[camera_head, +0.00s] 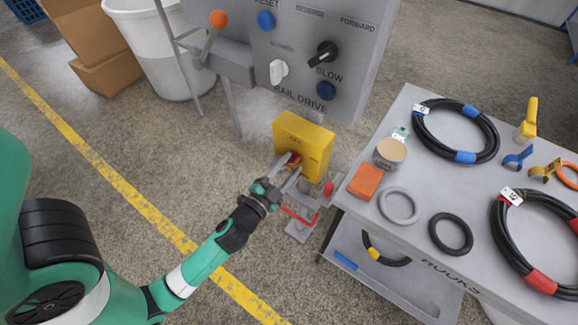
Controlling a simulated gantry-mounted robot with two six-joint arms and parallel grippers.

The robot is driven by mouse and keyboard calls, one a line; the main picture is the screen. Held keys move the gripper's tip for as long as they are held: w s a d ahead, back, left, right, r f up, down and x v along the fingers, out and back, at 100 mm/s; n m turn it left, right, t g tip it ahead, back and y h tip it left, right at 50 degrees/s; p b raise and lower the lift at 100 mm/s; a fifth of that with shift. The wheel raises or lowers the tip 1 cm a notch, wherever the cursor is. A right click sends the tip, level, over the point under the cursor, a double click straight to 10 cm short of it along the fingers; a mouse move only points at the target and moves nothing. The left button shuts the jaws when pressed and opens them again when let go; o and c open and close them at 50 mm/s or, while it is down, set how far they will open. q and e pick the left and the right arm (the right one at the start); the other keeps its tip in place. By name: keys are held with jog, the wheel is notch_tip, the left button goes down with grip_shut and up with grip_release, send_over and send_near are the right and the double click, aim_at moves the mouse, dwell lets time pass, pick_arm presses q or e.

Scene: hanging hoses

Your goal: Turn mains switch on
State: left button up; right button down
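The mains switch is a yellow box (307,136) with a red knob (294,160) on its front, below the grey control panel. Small lettering shows on the box, too small to read surely. My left gripper (290,172) is at the front of the box, its two fingers spread on either side of the red knob. I cannot tell whether the fingers touch the knob, and the knob is partly hidden by them. My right gripper is not in view.
The grey panel (343,70) above carries several knobs and an orange-topped lever (218,19). A grey cart (420,190) with coiled hoses, rings and an orange block (365,181) stands close on the right. A white bin (158,55) stands at upper left.

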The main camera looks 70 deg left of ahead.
pick_arm(q)
jog(key=b+v, duration=0.5)
jog(key=v, duration=0.6)
jog(key=shift+s, duration=0.3)
jog(key=shift+d, duration=0.2)
